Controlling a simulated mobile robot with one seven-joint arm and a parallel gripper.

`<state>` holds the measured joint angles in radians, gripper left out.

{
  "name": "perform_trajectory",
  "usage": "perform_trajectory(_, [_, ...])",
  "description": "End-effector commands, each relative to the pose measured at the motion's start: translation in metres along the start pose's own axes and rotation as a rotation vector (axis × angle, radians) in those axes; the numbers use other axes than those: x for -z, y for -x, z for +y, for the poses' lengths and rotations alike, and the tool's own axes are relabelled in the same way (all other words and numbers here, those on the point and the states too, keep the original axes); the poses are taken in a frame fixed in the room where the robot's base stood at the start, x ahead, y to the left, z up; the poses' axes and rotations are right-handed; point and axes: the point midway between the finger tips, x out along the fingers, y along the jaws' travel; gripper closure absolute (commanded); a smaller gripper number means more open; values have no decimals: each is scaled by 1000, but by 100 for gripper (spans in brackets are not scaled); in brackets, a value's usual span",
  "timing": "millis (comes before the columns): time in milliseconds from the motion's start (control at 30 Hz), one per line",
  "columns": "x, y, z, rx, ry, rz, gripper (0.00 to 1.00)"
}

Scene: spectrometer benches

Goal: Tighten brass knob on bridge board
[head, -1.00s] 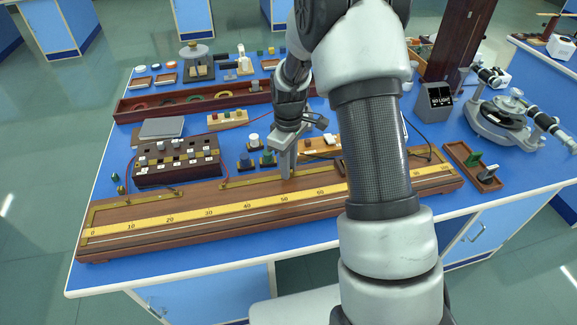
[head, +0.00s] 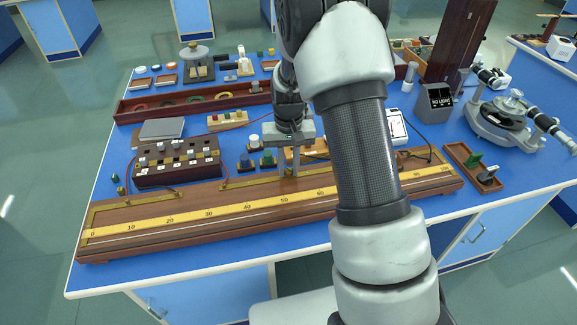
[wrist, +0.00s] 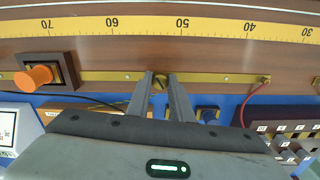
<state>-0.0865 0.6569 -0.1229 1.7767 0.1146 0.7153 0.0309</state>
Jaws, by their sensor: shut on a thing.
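The bridge board (head: 140,214) is a long dark wooden board with a yellow numbered scale and a brass strip along its far side. In the wrist view the board (wrist: 200,53) fills the upper part. My gripper (head: 288,174) points down at the brass strip near the middle of the board. In the wrist view my gripper (wrist: 162,80) is shut on the small brass knob (wrist: 161,83), with one finger on each side of it. The knob is hidden behind the fingers in the head view.
A dark resistance box (head: 178,165) with several plugs stands behind the board's left part. An orange knob on a dark block (wrist: 40,76) sits on the board. A red wire (wrist: 252,98) runs from the strip. Blue-topped terminals (head: 245,162) stand close behind.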

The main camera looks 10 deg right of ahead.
Motion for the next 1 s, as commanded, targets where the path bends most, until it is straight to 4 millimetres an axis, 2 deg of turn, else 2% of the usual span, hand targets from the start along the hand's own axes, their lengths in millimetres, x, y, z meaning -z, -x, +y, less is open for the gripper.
perform_trajectory(500, [1,2,-1,1,-418,3,100])
perform_trajectory(1000, [1,1,-1,1,-558,3,100])
